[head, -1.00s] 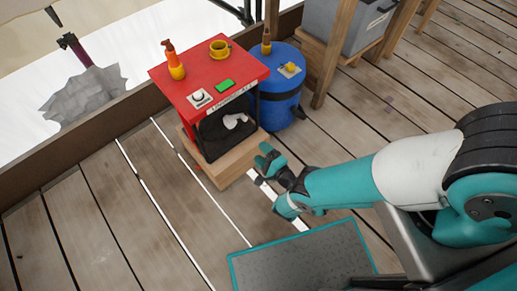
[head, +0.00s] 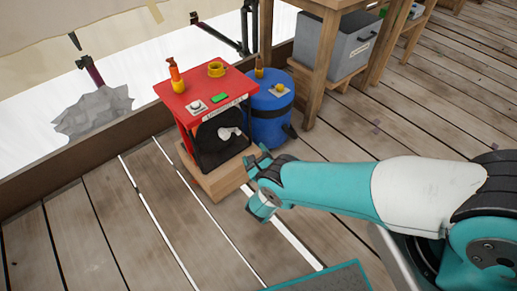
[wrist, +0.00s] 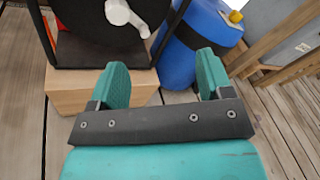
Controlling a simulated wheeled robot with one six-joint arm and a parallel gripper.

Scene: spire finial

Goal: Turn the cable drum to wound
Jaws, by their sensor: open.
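The cable drum appears to be the dark round drum (head: 214,143) with a white crank-like handle (head: 231,132), inside the black frame under a red top (head: 203,93). In the wrist view the black drum (wrist: 85,22) and its white handle (wrist: 124,15) fill the upper left, cut off by the top edge. My gripper (head: 256,161) is just right of and in front of the drum's frame in the head view. In the wrist view my gripper (wrist: 163,78) is open and empty, its teal fingers pointing toward the gap between the drum's wooden base and the blue barrel. It touches neither the drum nor the handle.
The stand rests on a wooden block (head: 214,182). A blue barrel (head: 271,117) stands close to its right. On the red top are an orange-yellow bottle-like item (head: 176,78), a yellow cup (head: 216,69), a dial (head: 196,107) and a green piece (head: 219,98). Front planks are clear.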

